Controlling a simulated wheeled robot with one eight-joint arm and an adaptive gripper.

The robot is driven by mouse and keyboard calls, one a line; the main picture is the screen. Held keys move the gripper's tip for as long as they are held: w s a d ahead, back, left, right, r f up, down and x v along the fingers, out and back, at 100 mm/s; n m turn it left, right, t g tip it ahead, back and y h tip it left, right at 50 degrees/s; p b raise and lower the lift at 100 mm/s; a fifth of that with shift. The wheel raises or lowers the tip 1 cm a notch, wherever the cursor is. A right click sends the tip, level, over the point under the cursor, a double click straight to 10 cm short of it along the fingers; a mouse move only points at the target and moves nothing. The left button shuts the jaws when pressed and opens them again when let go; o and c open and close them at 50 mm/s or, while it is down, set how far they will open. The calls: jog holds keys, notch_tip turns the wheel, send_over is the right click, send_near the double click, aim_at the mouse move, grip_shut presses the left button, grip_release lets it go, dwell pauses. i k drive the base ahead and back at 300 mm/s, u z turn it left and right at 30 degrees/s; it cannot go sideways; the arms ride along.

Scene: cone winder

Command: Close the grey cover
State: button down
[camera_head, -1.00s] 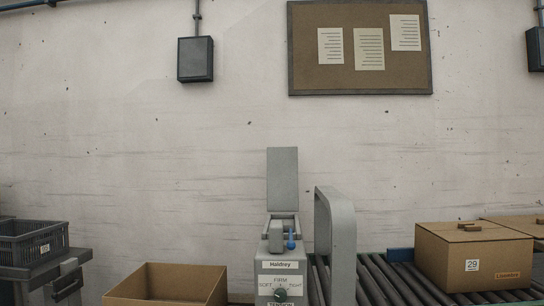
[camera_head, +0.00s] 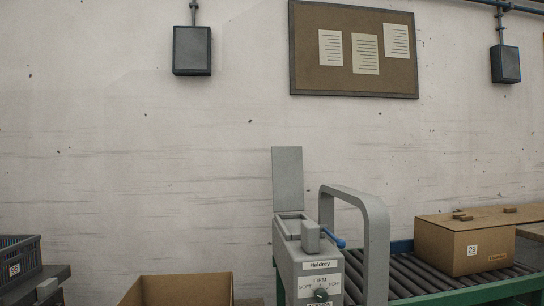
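The grey cover (camera_head: 287,180) stands upright, open, at the back of a grey machine (camera_head: 311,263) labelled "Haldrey". Below the cover is an open top recess with a grey block (camera_head: 311,236) and a blue-tipped lever (camera_head: 339,243) beside it. The machine's front carries a dial (camera_head: 320,295) with the markings SOFT, FIRM and TIGHT, cut off by the lower edge of the view. My gripper is not in view.
A grey arch (camera_head: 376,225) stands over the roller conveyor (camera_head: 412,277) just right of the machine. A closed cardboard box (camera_head: 465,248) sits on the conveyor. An open cardboard box (camera_head: 180,289) is at lower left, and a dark crate (camera_head: 20,262) is at far left.

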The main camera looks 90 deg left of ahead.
aim_at(287, 172)
jog(key=z, duration=0.05)
jog(key=k, duration=1.3)
jog(key=u, duration=2.25)
jog(key=i, duration=1)
